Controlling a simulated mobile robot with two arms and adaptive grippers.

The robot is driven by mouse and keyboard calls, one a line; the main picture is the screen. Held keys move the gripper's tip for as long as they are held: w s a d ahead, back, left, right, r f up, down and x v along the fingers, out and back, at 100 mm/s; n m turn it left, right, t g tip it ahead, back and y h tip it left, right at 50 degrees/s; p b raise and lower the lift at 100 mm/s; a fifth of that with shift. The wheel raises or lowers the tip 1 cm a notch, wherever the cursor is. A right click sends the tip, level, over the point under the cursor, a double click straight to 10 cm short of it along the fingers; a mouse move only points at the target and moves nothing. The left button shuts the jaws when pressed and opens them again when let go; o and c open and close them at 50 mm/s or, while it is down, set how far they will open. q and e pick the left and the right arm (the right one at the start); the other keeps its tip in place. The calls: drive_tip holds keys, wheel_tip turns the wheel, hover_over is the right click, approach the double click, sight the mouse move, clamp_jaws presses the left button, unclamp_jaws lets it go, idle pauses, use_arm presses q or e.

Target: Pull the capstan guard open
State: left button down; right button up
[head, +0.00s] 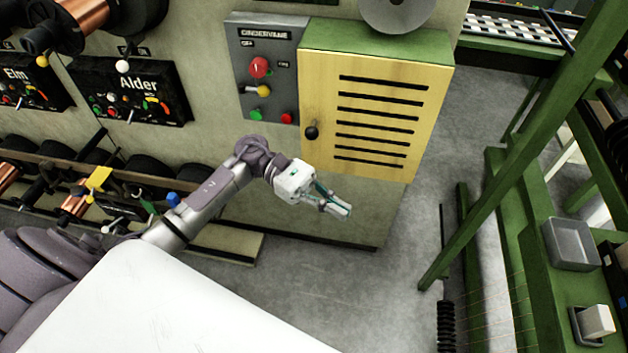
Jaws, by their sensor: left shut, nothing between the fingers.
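The capstan guard (366,114) looks to be the yellow slotted door on the green-topped box mounted on the machine wall. It looks closed. Its dark round knob (312,132) sits near the door's lower left edge. My left gripper (346,211) is below the door, to the lower right of the knob and apart from it. Its fingers are together and point to the right, with nothing held. My right gripper is not in view.
A grey control panel (267,75) with red, yellow and green controls is left of the door. A green frame (530,140) stands at right. Grey floor (345,300) lies open between. Spools and a rail line the left wall.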

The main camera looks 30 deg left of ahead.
use_arm(q)
drive_tip(key=d, duration=0.2)
drive_tip(key=shift+s+d+p, duration=0.2)
drive_tip(key=shift+d+p, duration=0.1)
drive_tip(key=shift+p, duration=0.1)
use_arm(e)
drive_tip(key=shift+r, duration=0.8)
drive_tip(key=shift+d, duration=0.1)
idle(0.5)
